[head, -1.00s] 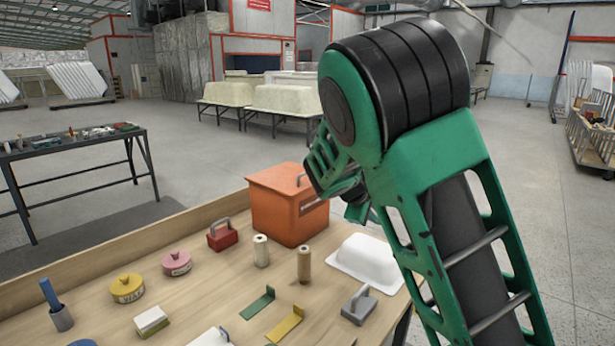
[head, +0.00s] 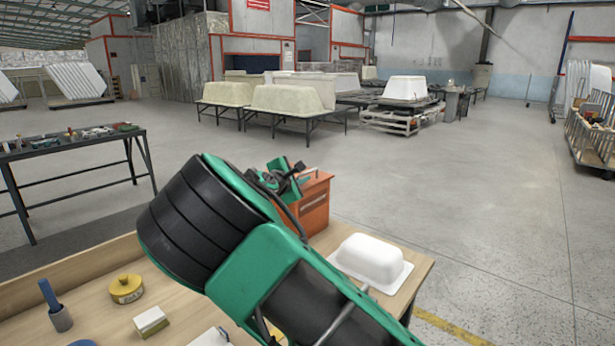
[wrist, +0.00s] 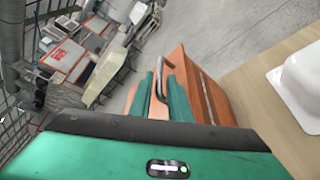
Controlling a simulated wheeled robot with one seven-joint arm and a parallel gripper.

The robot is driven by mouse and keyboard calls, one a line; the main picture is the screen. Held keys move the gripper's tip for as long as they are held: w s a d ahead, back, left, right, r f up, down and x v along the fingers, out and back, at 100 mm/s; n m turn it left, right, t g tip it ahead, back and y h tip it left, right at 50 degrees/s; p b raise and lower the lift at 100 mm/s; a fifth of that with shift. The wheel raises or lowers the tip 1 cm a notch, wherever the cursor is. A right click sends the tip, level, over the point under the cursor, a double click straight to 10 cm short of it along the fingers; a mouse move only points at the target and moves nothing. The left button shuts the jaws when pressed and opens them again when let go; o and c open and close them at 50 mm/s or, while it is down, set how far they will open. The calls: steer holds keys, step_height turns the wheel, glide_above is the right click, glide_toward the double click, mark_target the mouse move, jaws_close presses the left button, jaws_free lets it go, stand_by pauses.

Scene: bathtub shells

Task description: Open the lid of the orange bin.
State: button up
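The orange bin (head: 314,212) stands at the far end of the workbench, partly hidden behind my arm in the head view. In the wrist view the orange bin (wrist: 208,98) lies just ahead of my fingers, with a grey bar handle (wrist: 164,70) on its lid. The lid looks closed, though my gripper hides part of it. My gripper (wrist: 161,98) has its two green fingers apart, one on each side of the near end of the handle. Whether they touch it I cannot tell. In the head view my gripper (head: 285,177) is over the bin's top.
A white tub-shaped mould (head: 370,260) sits on the bench right of the bin. A yellow round tin (head: 126,288), a cup with a blue tool (head: 58,312) and a white-topped block (head: 151,321) are at the front left. Open floor lies beyond the bench.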

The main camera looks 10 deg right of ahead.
mark_target(305, 173)
steer(key=shift+x, duration=2.5)
jaws_close()
